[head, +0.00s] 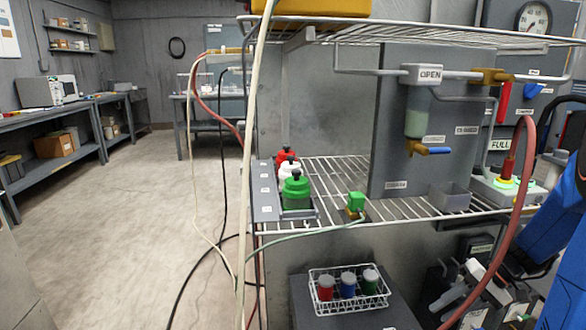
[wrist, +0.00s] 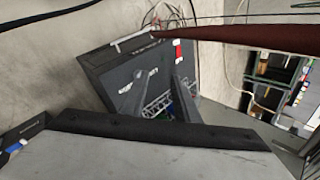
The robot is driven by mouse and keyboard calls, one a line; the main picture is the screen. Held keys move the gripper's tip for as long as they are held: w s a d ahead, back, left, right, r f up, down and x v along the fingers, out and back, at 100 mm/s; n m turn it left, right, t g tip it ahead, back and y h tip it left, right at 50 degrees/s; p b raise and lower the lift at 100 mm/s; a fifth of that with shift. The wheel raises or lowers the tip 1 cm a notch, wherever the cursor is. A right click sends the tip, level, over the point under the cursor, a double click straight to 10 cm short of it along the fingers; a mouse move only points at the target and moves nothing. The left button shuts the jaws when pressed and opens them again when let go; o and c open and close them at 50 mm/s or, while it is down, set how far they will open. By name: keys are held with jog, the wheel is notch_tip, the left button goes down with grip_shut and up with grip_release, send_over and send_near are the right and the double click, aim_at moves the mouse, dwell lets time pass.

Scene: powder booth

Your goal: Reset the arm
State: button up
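My blue arm (head: 560,235) stands at the right edge of the head view, beside the wire shelves. My gripper (wrist: 163,82) shows in the wrist view as two grey fingers standing apart, with nothing held between them. Beyond the fingers are a dark panel or box (wrist: 105,75) and part of a white wire rack (wrist: 158,106). In the head view I cannot clearly make out the fingers among the dark and grey parts at the lower right.
A wire shelf (head: 335,172) holds red, white and green-capped bottles (head: 296,190) and a green-topped fitting (head: 355,203). Below, a wire basket (head: 349,290) holds three jars. A red hose (head: 523,190) hangs near my arm. Open floor (head: 110,220) lies at left.

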jog(key=s+a+r+n+t+h, duration=0.3)
jog(key=s+a+r+h, duration=0.5)
jog(key=s+a+r, duration=0.4)
jog(key=shift+s+a+r+n+t, duration=0.35)
jog(key=shift+s+a, duration=0.75)
jog(key=shift+s, duration=0.8)
jog(key=shift+f, duration=0.1)
